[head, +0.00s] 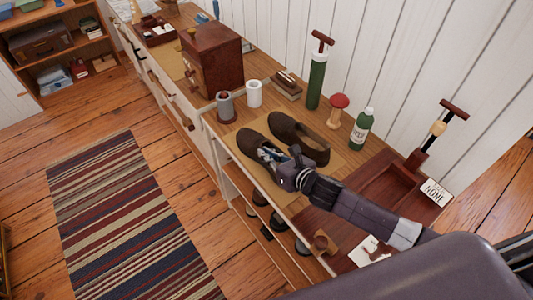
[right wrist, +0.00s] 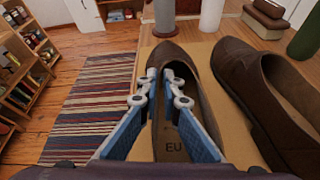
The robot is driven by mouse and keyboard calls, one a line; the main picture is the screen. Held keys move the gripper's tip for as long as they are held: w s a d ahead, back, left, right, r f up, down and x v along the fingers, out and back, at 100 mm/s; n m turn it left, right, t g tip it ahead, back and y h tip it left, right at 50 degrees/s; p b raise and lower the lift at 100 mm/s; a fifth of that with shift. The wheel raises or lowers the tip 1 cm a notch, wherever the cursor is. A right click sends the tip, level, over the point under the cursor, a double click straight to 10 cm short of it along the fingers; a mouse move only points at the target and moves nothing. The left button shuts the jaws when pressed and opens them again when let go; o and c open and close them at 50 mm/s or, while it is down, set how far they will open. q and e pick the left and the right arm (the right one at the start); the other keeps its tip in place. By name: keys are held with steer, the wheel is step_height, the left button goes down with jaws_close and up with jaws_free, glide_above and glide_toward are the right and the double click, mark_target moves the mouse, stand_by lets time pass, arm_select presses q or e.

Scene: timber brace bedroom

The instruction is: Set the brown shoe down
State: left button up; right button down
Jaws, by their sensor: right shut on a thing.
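Two brown slip-on shoes are side by side at a tan mat (head: 345,158) on the long bench. My right gripper (head: 268,155) reaches into the opening of the nearer brown shoe (head: 249,141) and is shut on it. In the right wrist view, the blue-padded fingers (right wrist: 166,73) are close together over that shoe (right wrist: 171,53), with its toe pointing away. Its sole is hidden, so I cannot tell whether it touches the mat. The other brown shoe (head: 302,137) lies just to its right, also in the wrist view (right wrist: 262,85). My left gripper is out of view.
A grey spool-like thing (head: 225,107) and a white cup (head: 254,94) stand beyond the shoes. A green pump (head: 317,80), a red-topped wooden stand (head: 337,110) and a green bottle (head: 361,129) line the wall side. A striped rug (head: 125,220) lies on the floor.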

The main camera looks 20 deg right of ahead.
steer(key=c, duration=2.2)
jaws_free()
steer(key=shift+c, duration=0.2)
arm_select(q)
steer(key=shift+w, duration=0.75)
arm_select(e)
steer(key=shift+o, duration=0.4)
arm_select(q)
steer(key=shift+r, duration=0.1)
arm_select(e)
steer(key=shift+r, duration=0.1)
steer(key=shift+s+d, duration=0.1)
steer(key=shift+s, duration=0.05)
steer(key=b+v, duration=0.1)
steer(key=v, duration=0.8)
steer(key=shift+s+d, duration=0.15)
steer(key=shift+s, duration=0.25)
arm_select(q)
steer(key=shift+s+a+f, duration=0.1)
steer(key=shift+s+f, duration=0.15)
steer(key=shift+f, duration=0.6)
arm_select(e)
steer(key=shift+v, duration=0.95)
steer(key=shift+r, duration=0.1)
